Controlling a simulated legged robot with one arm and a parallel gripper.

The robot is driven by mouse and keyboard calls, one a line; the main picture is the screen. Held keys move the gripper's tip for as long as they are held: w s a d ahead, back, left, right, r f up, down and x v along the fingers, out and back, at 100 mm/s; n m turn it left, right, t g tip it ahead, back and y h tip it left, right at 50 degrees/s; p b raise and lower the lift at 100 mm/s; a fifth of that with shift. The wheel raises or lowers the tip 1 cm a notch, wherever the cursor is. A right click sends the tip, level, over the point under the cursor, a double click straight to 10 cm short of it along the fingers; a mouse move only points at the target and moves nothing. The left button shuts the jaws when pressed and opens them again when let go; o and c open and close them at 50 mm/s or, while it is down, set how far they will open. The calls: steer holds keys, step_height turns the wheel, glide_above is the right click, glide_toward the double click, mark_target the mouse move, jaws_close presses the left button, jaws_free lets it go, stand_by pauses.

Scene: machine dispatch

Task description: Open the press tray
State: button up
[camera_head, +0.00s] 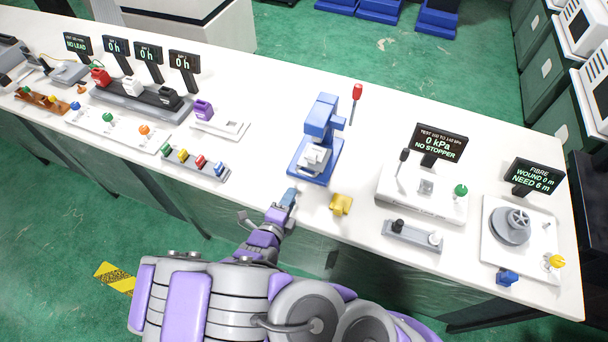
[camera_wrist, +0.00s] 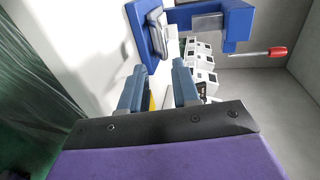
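The blue press (camera_head: 322,130) stands on the white bench, with a red-handled lever (camera_head: 356,98) at its right. A light grey tray or block (camera_head: 314,158) sits low at the front of the press, on its blue base. In the wrist view the press (camera_wrist: 238,25) is at the top, with the grey tray part (camera_wrist: 156,32) and the red handle (camera_wrist: 278,52). My gripper (camera_head: 286,200) is at the bench's front edge, just in front of the press base and apart from it. In the wrist view its two fingers (camera_wrist: 160,88) are spread with nothing between them.
A yellow piece (camera_head: 341,204) lies on the bench just right of my gripper. A test unit (camera_head: 424,190) stands further right, and a rack of coloured pieces (camera_head: 196,166) is at the left. The bench between that rack and the press is clear.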

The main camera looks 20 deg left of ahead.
mark_target(306, 173)
steer(key=x, duration=0.2)
steer(key=d+b+x, duration=0.1)
steer(key=x, duration=0.4)
steer(key=shift+w+d+r+b, duration=0.1)
steer(key=shift+d+b, duration=0.2)
steer(key=shift+b, duration=0.05)
steer(key=x, duration=0.2)
steer(key=a+b+x, duration=0.1)
steer(key=x, duration=0.1)
steer(key=shift+w, duration=0.25)
steer(key=shift+d, duration=0.15)
steer(key=shift+d, duration=0.1)
steer(key=shift+c, duration=0.2)
jaws_close()
